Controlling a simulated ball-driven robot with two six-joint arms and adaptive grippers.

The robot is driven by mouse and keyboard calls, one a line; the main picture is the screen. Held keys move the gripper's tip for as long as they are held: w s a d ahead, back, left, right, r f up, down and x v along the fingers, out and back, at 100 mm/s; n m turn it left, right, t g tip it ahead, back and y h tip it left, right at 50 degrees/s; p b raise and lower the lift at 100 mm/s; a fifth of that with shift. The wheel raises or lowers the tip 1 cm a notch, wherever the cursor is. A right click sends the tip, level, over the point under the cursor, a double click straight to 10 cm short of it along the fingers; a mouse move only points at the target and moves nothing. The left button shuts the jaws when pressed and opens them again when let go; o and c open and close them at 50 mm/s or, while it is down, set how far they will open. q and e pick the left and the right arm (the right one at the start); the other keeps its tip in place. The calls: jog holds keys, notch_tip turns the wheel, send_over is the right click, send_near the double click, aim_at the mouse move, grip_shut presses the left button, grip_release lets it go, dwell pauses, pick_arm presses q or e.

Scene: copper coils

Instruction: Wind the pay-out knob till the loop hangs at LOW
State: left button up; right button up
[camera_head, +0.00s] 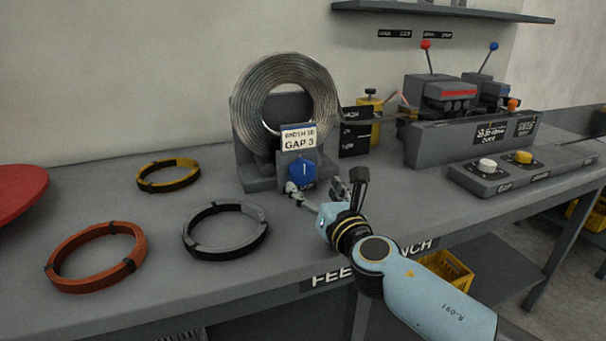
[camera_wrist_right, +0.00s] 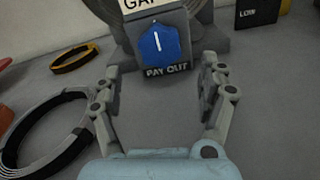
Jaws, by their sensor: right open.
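The blue pay-out knob (camera_head: 302,170) sits on a grey block in front of the upright silver coil (camera_head: 248,100). In the right wrist view the knob (camera_wrist_right: 159,45) has a white pointer line pointing about straight up, above the words PAY OUT. My right gripper (camera_head: 316,188) is open, its fingers spread to either side in front of the knob and apart from it. A dark level board (camera_head: 354,132) stands right of the coil; its LOW label (camera_wrist_right: 248,14) reads in the wrist view. A thin strip runs from the coil past the board; its sag is hard to make out. My left gripper is out of view.
Orange (camera_head: 85,282), grey (camera_head: 222,250) and yellow (camera_head: 160,187) coil rings lie left on the bench. A feed machine (camera_head: 465,138) with red and blue levers and a button box (camera_head: 505,178) stand right. A sign reads GAP 3 (camera_head: 299,138).

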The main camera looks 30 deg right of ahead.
aim_at(304, 177)
jog(key=x, duration=0.5)
jog(key=shift+f, duration=0.1)
jog(key=shift+w+d, duration=0.15)
jog(key=shift+w, duration=0.55)
jog(key=shift+c, duration=0.7)
jog(key=c, duration=1)
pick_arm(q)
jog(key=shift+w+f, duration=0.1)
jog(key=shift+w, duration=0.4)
pick_arm(e)
jog(key=shift+c, duration=0.2)
pick_arm(q)
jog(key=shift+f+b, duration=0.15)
jog(key=shift+b, duration=0.2)
pick_arm(e)
jog(key=shift+m, duration=0.3)
